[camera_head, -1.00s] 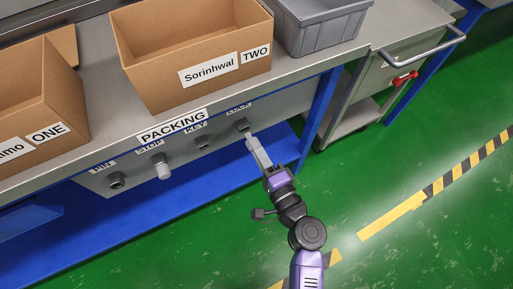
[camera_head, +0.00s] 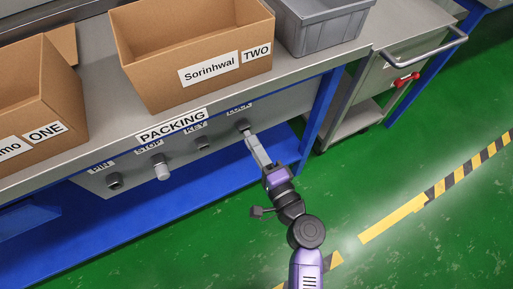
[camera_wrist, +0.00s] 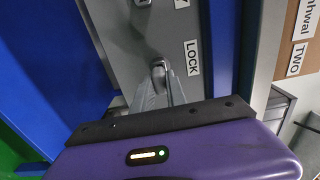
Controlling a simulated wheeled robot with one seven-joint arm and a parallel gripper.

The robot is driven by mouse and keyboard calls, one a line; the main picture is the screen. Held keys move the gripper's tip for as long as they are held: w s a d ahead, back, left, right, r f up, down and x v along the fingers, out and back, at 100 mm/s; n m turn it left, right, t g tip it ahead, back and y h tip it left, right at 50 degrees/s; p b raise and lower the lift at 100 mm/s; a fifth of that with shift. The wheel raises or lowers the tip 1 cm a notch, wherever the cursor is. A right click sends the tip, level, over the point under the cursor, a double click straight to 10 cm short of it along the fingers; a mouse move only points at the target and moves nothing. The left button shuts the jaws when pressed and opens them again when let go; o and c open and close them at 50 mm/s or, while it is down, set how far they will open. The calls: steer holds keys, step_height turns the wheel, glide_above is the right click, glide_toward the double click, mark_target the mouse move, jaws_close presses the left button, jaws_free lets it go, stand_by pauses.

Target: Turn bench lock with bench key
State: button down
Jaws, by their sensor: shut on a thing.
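The bench lock (camera_head: 242,124) is a dark fitting under the LOCK label, at the right end of the bench's grey front panel. My gripper (camera_head: 250,137) reaches up to it, with its grey fingers pointing at the panel. In the wrist view my gripper (camera_wrist: 160,90) has its fingertips at a small grey piece (camera_wrist: 158,66) beside the LOCK label. I take this piece for the bench key, held between the fingers at the lock. The fingers hide most of it, so I cannot tell how deep it sits or its turn angle.
The KEY fitting (camera_head: 202,143), STOP knob (camera_head: 160,167) and PIN fitting (camera_head: 115,180) lie left along the panel. Cardboard box TWO (camera_head: 190,92) and a grey bin (camera_head: 320,30) stand on the bench above. A cart (camera_head: 385,75) stands to the right. Green floor is free in front.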

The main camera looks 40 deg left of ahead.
steer(key=shift+b+x, duration=0.55)
steer(key=shift+x, duration=0.6)
steer(key=c, duration=1.3)
jaws_free()
steer(key=shift+o, duration=0.2)
steer(key=v, duration=0.7)
steer(key=shift+s+d, duration=0.15)
steer(key=shift+d, duration=0.25)
